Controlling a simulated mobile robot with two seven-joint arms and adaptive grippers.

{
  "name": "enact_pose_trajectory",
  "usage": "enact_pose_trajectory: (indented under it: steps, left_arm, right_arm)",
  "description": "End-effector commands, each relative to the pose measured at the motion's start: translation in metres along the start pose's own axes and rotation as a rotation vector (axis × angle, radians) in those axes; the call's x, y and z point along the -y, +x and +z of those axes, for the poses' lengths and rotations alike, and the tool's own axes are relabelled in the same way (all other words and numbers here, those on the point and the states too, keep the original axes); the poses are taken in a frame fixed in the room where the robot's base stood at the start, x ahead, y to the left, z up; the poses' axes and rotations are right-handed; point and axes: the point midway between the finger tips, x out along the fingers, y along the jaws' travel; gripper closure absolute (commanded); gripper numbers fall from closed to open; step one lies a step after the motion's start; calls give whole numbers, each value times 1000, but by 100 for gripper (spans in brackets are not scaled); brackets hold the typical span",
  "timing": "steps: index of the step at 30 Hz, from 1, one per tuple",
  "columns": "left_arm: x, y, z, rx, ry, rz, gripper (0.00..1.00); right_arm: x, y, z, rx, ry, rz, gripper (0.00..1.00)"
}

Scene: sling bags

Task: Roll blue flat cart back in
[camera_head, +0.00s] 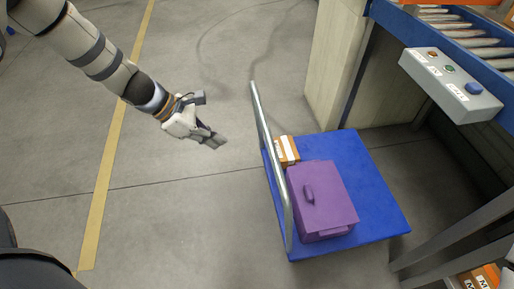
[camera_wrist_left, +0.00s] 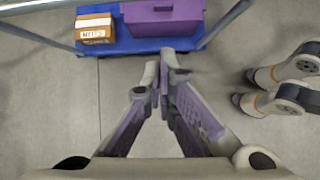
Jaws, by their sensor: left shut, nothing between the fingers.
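The blue flat cart (camera_head: 370,185) stands on the floor in the right half of the head view, partly in the gap beside the conveyor frame. Its grey push handle (camera_head: 266,150) rises on its left side. A purple case (camera_head: 325,195) and a small orange-brown box (camera_head: 287,150) sit on the deck. My left gripper (camera_head: 222,141) is shut and empty, left of the handle and apart from it. In the left wrist view the cart deck (camera_wrist_left: 150,46) shows beyond the closed fingertips (camera_wrist_left: 164,60).
A conveyor with metal rollers (camera_head: 465,32) and a grey button box (camera_head: 452,88) stands at the upper right. A pale pillar (camera_head: 338,60) is behind the cart. A yellow floor line (camera_head: 105,170) runs at left. The floor between line and cart is clear.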

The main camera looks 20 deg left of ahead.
Motion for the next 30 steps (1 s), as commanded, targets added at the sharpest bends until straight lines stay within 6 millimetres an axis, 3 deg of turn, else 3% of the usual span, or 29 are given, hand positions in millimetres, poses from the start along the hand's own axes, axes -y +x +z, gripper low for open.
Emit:
enact_pose_trajectory:
  steps: [2,5,18,24,30]
  left_arm:
    - [-12,-4,8,48,-46,21,100]
    - [-12,7,8,50,-52,19,100]
    - [-12,101,13,44,-46,16,100]
    - [-14,118,36,47,-42,18,100]
    - [-15,123,41,48,-44,20,100]
  right_arm:
    - [0,2,1,5,0,0,60]
    - [0,7,4,19,0,1,60]
    - [-1,38,20,100,-2,5,60]
    - [-1,38,20,99,-2,5,60]
    - [-1,38,20,99,-2,5,60]
